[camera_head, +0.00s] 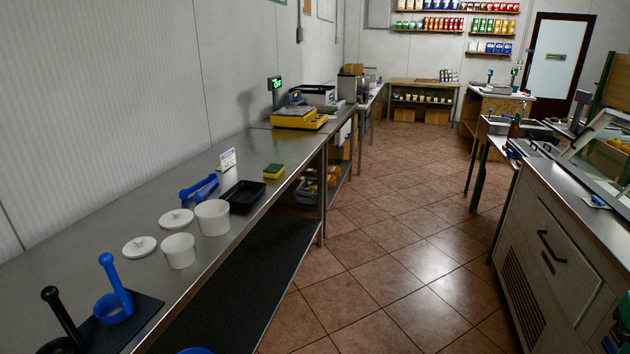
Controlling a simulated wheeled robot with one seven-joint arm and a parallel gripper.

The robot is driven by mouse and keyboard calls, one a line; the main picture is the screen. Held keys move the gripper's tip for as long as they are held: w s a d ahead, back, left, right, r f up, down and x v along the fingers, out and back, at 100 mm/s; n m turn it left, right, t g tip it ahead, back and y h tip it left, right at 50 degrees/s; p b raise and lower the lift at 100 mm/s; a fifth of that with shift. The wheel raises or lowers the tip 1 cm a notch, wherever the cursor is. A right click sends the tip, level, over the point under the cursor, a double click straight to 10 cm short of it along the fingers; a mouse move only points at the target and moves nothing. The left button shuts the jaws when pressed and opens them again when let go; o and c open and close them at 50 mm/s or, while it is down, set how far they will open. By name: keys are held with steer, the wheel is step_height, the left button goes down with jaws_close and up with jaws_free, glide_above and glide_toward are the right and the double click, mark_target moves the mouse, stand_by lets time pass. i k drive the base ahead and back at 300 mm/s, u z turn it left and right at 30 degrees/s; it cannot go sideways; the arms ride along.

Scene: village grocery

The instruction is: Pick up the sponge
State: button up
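A small sponge (273,171), yellow with a green top, lies on the long steel counter (150,215) at the left. It sits near the counter's front edge, just behind and to the right of a black tray (241,196). Nothing covers it. My gripper does not show in the head view.
White tubs (212,217) and lids (139,247) stand nearer on the counter, with blue tools (199,188) and a small white sign (228,160) beside the tray. A yellow scale (299,117) stands farther back. The tiled aisle (390,230) is clear; another counter (560,205) stands right.

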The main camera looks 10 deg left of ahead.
mark_target(274, 171)
steer(key=u, duration=0.4)
steer(key=k, duration=0.1)
steer(key=z, duration=0.5)
steer(key=i, duration=1.15)
steer(key=u, duration=0.85)
steer(key=i, duration=1.55)
steer(key=u, duration=0.4)
